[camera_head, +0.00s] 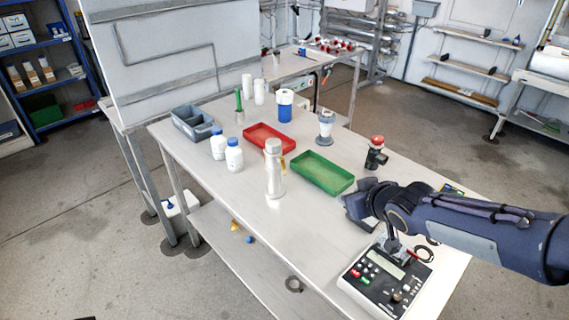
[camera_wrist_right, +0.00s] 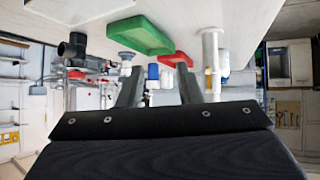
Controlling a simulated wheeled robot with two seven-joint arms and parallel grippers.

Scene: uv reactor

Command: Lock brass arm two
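A tall silver cylinder (camera_head: 274,170) stands upright on the bench, with a small brass-coloured part (camera_head: 283,164) on its right side. I cannot tell whether this part is brass arm two, or whether it is locked. In the wrist view, which is upside down, the cylinder (camera_wrist_right: 211,48) lies to the right of my fingers, with a brass-coloured patch (camera_wrist_right: 208,79) beside it. My right gripper (camera_head: 352,207) is right of the cylinder and apart from it, above the bench. Its fingers (camera_wrist_right: 160,80) are spread with nothing between them. My left gripper is not in view.
A green tray (camera_head: 323,185) and a red tray (camera_head: 269,126) lie behind. White bottles (camera_head: 234,155) stand left of the cylinder. A black fitting with a red knob (camera_head: 377,141) stands behind my right arm. A control box (camera_head: 378,276) sits at the near right.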

